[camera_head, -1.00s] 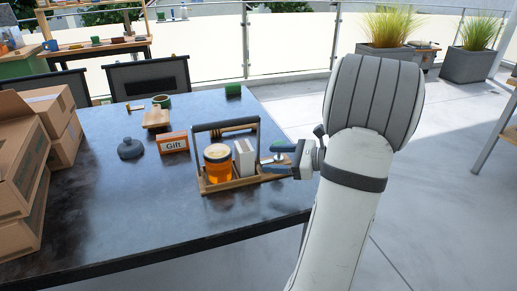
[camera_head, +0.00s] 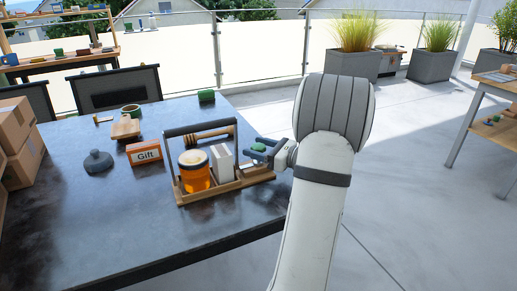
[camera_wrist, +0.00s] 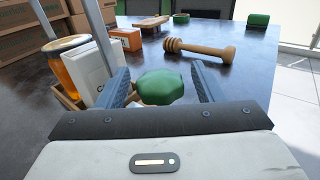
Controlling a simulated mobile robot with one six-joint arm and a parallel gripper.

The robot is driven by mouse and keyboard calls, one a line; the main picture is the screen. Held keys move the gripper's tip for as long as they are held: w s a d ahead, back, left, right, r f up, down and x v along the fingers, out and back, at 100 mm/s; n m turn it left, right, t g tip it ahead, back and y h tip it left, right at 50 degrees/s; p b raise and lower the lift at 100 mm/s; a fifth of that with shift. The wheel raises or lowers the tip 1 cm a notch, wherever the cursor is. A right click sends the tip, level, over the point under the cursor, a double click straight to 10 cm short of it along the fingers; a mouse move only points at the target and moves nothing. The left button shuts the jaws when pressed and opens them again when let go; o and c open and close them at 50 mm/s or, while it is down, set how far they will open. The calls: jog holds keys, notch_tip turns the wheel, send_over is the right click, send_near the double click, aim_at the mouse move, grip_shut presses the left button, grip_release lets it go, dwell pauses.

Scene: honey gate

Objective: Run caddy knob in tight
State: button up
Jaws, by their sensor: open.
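The caddy is a wooden tray (camera_head: 227,187) with a dark upright handle frame (camera_head: 200,126), standing on the dark table. A green lobed knob (camera_head: 258,147) is at its right end. It also shows in the wrist view (camera_wrist: 160,87). My gripper (camera_head: 256,151) is open at that end, reaching in from the right. In the wrist view, the blue fingers of my gripper (camera_wrist: 160,80) stand on both sides of the knob, with visible gaps. The knob's lower part and its thread are hidden. The caddy holds an amber honey jar (camera_head: 194,175) and a white box (camera_head: 222,162).
A wooden honey dipper (camera_wrist: 200,49) lies beyond the knob. An orange Gift box (camera_head: 145,153), a dark lidded pot (camera_head: 98,162) and a green block (camera_head: 206,96) stand on the table (camera_head: 110,230). Cardboard boxes (camera_head: 20,140) fill its left side. The table front is clear.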

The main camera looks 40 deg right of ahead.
jog(key=c, duration=0.9)
jog(key=shift+d, duration=0.15)
jog(key=shift+c, duration=0.4)
